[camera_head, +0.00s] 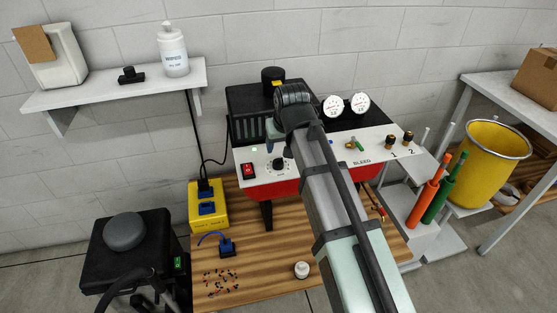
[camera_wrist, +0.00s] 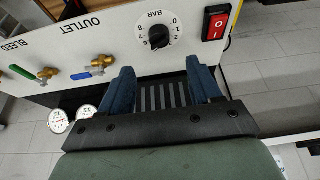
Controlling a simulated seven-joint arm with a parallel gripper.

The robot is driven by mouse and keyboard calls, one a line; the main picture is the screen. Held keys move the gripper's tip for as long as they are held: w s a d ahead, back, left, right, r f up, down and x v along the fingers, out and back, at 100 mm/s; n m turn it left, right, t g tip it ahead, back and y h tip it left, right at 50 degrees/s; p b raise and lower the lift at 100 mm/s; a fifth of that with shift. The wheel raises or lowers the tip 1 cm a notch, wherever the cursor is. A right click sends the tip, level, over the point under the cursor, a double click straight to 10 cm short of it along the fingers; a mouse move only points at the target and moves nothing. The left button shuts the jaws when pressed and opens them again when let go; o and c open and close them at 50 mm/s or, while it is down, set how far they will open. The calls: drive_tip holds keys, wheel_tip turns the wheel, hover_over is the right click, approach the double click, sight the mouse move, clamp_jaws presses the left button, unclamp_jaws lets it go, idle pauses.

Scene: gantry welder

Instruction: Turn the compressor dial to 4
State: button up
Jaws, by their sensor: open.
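The compressor dial is a small black knob (camera_wrist: 157,38) on a round white scale marked BAR, with numbers around it. It appears upside down in the wrist view, and its exact setting is too small to read. In the head view the dial (camera_head: 279,163) sits on the white front panel (camera_head: 262,176), right of the red switch. My gripper (camera_wrist: 160,66) is open, its two blue fingers apart with nothing between them. The fingertips are just short of the dial in the wrist picture; contact cannot be seen. In the head view my arm hides most of the gripper.
A red rocker switch (camera_wrist: 216,22) is close beside the dial. A blue-handled valve (camera_wrist: 90,71) and a green-handled valve (camera_wrist: 28,73) are on the panel's other side. Two gauges (camera_head: 346,104) stand behind the panel. The wooden bench (camera_head: 261,284) holds a yellow box (camera_head: 207,210).

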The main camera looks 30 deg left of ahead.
sight(280, 160)
drive_tip(key=x, duration=1)
drive_tip(key=shift+w+a+f, duration=0.1)
drive_tip(key=shift+f, duration=0.2)
drive_tip(key=shift+c, duration=0.2)
drive_tip(key=c, duration=1)
drive_tip(key=shift+n, duration=0.4)
drive_tip(key=n+g, duration=0.1)
drive_tip(key=n, duration=0.1)
drive_tip(key=n+y, duration=0.1)
drive_tip(key=n, duration=0.1)
drive_tip(key=shift+w+n+g, duration=0.25)
drive_tip(key=shift+n+g, duration=0.05)
drive_tip(key=shift+g, duration=0.1)
drive_tip(key=n+g, duration=0.2)
drive_tip(key=n, duration=0.4)
drive_tip(key=shift+n+g, duration=0.3)
